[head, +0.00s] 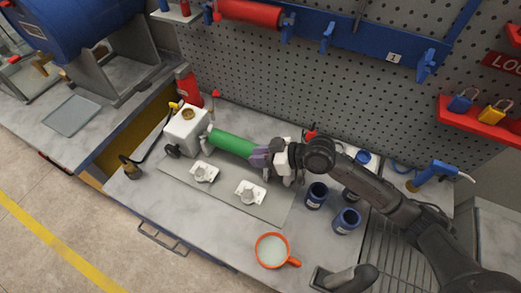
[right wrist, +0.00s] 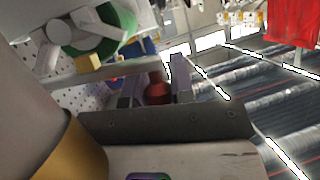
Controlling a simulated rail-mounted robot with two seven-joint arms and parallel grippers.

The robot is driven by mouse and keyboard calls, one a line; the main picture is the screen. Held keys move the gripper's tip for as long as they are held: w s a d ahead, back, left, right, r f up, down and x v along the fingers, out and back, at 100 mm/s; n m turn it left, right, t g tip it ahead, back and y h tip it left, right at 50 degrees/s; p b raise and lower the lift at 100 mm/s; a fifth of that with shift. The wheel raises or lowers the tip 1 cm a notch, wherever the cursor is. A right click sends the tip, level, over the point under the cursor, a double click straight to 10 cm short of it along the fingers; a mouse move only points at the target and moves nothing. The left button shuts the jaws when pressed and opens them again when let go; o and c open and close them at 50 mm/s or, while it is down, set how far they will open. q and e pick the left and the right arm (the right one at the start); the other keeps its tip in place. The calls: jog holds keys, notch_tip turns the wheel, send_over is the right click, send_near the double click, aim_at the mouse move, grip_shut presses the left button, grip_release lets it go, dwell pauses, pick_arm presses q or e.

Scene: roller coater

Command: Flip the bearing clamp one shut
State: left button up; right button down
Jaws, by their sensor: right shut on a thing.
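The roller coater has a green roller (head: 232,144) between a white housing (head: 186,130) and a white bearing block partly hidden by my right arm. A red-tipped lever (head: 216,94) stands up at the left end; another red tip (head: 310,132) shows behind my right wrist. I cannot tell which is bearing clamp one. My right gripper (head: 262,156) is at the roller's right end. In the right wrist view its grey fingers are shut around a dark red handle (right wrist: 157,88). The green roller shows at top left there (right wrist: 105,48). My left gripper is not in view.
Two white brackets (head: 204,172) lie on the grey plate (head: 222,205) in front of the roller. Several blue cups (head: 347,221) stand to the right. An orange mug (head: 271,250) stands near the front edge. A pegboard (head: 300,80) rises behind.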

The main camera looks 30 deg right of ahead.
jog(key=shift+f, duration=0.15)
jog(key=shift+a, duration=0.1)
dwell(0.3)
jog(key=c, duration=1)
grip_release()
jog(key=shift+s, duration=0.15)
